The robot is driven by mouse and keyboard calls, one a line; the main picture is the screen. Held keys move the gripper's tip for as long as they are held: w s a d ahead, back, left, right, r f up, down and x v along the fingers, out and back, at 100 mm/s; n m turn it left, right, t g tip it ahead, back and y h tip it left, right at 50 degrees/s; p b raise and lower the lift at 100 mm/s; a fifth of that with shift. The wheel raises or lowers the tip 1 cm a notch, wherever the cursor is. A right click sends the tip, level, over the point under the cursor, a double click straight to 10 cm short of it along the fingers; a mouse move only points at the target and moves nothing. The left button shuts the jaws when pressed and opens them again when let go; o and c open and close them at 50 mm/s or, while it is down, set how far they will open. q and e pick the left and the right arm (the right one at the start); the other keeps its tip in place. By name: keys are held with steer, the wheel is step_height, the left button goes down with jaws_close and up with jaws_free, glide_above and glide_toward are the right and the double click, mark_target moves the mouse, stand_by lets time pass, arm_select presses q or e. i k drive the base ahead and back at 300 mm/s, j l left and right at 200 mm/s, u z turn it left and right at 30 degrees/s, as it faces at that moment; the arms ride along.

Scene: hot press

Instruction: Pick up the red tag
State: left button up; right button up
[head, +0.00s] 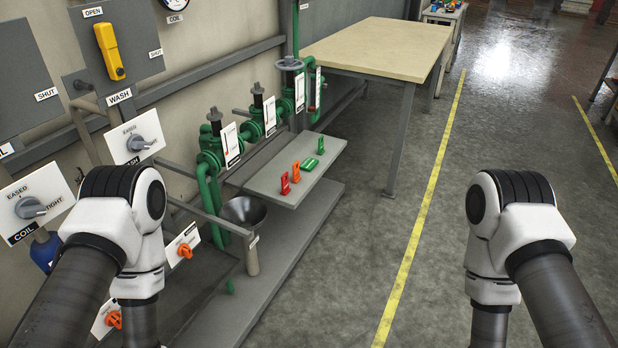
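The red tag (285,184) stands upright on a small grey shelf (267,185), near the shelf's left front edge. An orange tag (296,172) stands close behind it to the right. Two green tags, one lying flat (309,164) and one upright (320,146), are farther right on the same shelf. Both of my arms show at the lower left and lower right, but neither gripper is in view. Nothing covers the red tag.
A wooden-topped table (375,48) stands beyond. The floor right of the yellow line (411,240) is clear.

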mark_target(285, 188)
steer(key=i+l+z, duration=0.6)
steer(key=i+z, duration=0.15)
steer(key=i, duration=0.25)
steer(key=i+z, duration=0.4)
steer(key=i, duration=0.15)
steer(key=i+l+u, duration=0.1)
steer(key=i+u, duration=0.25)
steer(key=i+l+u, duration=0.35)
steer(key=i, duration=0.15)
steer(key=i+l+u, duration=0.4)
steer(key=i+u, duration=0.35)
steer(key=i+l+u, duration=0.25)
steer(key=u, duration=0.2)
steer(key=i+l+u, duration=0.3)
steer(key=u, duration=0.2)
steer(key=i+l+u, duration=0.2)
steer(key=l+u, duration=0.25)
